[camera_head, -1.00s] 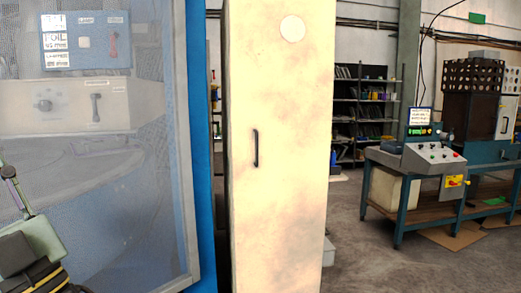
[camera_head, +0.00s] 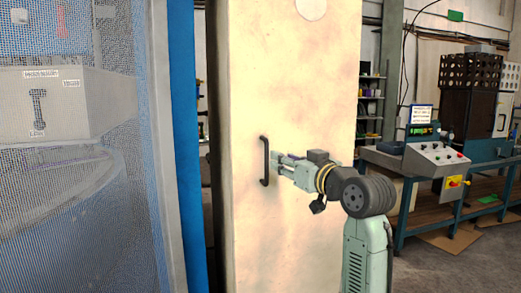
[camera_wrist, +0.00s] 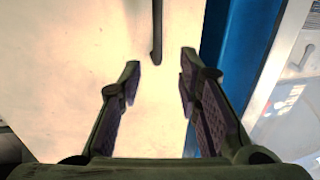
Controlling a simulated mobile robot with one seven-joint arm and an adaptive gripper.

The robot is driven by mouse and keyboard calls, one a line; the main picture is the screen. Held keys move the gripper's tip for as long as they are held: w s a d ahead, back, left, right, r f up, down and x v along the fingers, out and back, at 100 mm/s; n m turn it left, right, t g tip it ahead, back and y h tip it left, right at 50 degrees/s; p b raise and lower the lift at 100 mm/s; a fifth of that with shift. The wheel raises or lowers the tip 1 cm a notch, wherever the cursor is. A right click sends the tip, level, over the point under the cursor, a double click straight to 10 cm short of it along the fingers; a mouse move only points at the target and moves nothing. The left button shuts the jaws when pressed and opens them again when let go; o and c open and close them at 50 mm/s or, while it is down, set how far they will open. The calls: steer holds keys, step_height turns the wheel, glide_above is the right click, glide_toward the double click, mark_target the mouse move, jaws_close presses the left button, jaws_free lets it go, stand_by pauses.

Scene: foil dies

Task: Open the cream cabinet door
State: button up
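The cream cabinet door (camera_head: 305,90) stands shut in the middle of the head view and fills much of the wrist view (camera_wrist: 60,60). Its dark vertical bar handle (camera_head: 264,160) is on the left part of the door; its end also shows at the top of the wrist view (camera_wrist: 156,35). My gripper (camera_head: 277,163) is just right of the handle in the head view. In the wrist view my gripper (camera_wrist: 160,68) is open and empty, fingers spread to either side of the handle's line. The handle's end lies around the fingertips; I cannot tell its exact depth between them.
A blue-framed mesh enclosure (camera_head: 181,150) stands close left of the cabinet, with a narrow dark gap between. A control console (camera_head: 432,158) on a teal bench stands at the right. Shelves (camera_head: 371,105) are behind. Some floor (camera_head: 440,262) is clear at lower right.

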mark_target(268, 151)
steer(key=p+x, duration=0.3)
steer(key=x, duration=0.6)
steer(key=shift+w, duration=0.2)
steer(key=shift+w+a, duration=0.25)
steer(key=shift+w, duration=0.25)
steer(key=shift+c, duration=0.5)
jaws_close()
